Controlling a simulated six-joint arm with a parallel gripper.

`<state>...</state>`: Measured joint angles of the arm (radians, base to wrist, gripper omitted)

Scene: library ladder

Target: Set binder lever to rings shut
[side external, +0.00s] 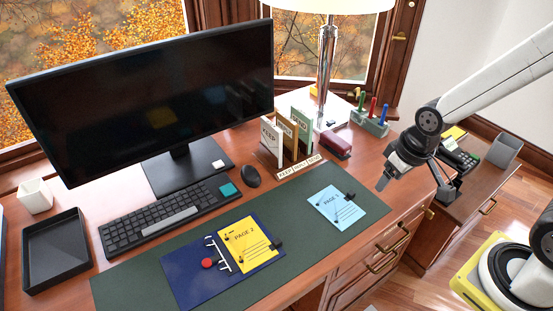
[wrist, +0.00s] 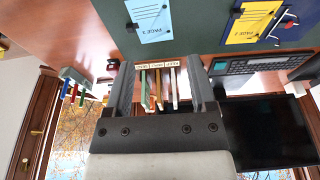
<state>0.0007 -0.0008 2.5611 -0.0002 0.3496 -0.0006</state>
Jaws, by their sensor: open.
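The dark blue binder (side external: 193,277) lies open on the green desk mat, with a yellow "PAGE 2" sheet (side external: 245,238) on its right side. White rings (side external: 223,267) stand along its middle, and a red lever knob (side external: 207,263) sits just left of them. I cannot tell whether the rings are open or shut. In the wrist view the binder is at the top right, partly cut off, with its red knob (wrist: 289,25) showing. My gripper (side external: 412,182) is open and empty, above the right part of the desk, well away from the binder.
A keyboard (side external: 165,217), mouse (side external: 251,176) and large monitor (side external: 150,95) stand behind the binder. Upright folders (side external: 301,132), a stapler (side external: 336,144) and a lamp (side external: 326,70) stand at the back right.

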